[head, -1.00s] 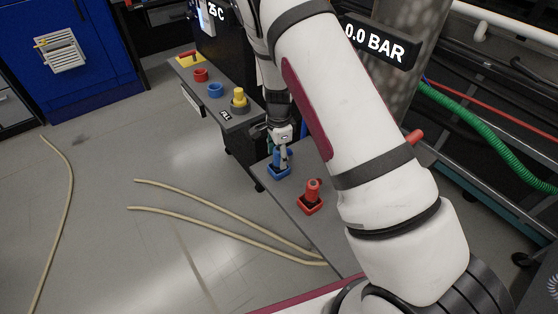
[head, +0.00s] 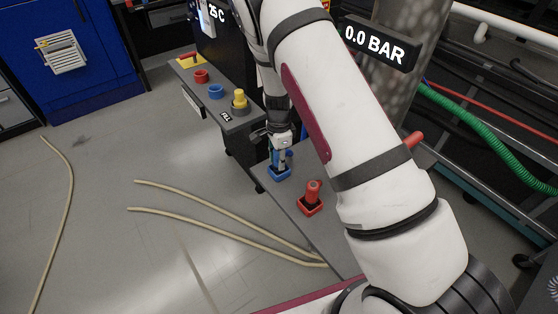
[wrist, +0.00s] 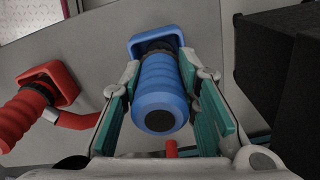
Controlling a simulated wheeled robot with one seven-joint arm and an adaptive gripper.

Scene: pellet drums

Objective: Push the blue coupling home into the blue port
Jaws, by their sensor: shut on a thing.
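The blue coupling (wrist: 160,92) is ribbed, with a dark round end facing the wrist camera. It stands in a square blue holder (wrist: 140,43) on the low grey bench. In the head view the coupling (head: 289,156) is partly hidden by my gripper (head: 279,160), and the holder (head: 279,174) shows below it. My gripper (wrist: 160,70) is shut on the coupling, one teal-padded finger on each side. The blue port (head: 216,91) is on the grey panel ledge at upper left, between the red and yellow ports, apart from my gripper.
A red coupling (head: 313,190) stands in a red holder close to the blue one. Pale hoses (head: 220,205) lie on the floor. A display (head: 374,44) reads 0.0 BAR.

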